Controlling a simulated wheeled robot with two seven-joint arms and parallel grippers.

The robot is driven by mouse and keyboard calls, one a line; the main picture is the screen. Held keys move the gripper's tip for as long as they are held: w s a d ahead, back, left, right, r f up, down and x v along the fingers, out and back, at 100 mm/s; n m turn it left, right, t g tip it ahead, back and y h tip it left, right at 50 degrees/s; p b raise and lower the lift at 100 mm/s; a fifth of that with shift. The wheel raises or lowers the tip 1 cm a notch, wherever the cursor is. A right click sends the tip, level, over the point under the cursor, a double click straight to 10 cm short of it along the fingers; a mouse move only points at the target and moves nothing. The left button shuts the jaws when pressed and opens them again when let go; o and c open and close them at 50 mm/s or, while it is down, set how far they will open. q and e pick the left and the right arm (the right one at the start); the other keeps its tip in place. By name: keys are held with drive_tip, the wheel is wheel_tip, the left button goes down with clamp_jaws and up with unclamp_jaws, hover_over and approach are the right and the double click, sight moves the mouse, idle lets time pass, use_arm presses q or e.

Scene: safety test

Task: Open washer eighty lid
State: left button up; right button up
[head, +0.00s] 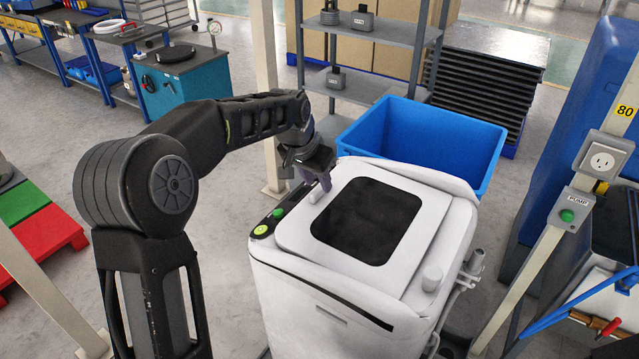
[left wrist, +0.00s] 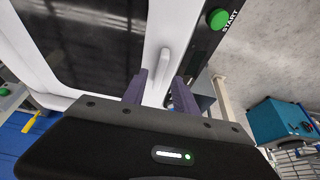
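The white washer (head: 320,290) stands in the middle of the head view. Its lid (head: 425,225), with a dark window, lies flat and looks closed. A white bar handle (head: 314,196) stands up on the lid's left side; it also shows in the left wrist view (left wrist: 166,58). My left gripper (head: 325,182) is just above the lid at the handle. In the left wrist view its two dark fingers (left wrist: 160,92) are apart, with the handle's near end between or just ahead of them; contact cannot be told. My right gripper is not in view.
A green START button (left wrist: 218,18) sits on the washer's dark panel beside the lid. A white knob (head: 432,277) stands at the top's front right. A blue bin (head: 420,135) is close behind.

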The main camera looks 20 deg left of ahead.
use_arm(q)
drive_tip(key=shift+x, duration=1.35)
clamp_jaws()
idle(0.4)
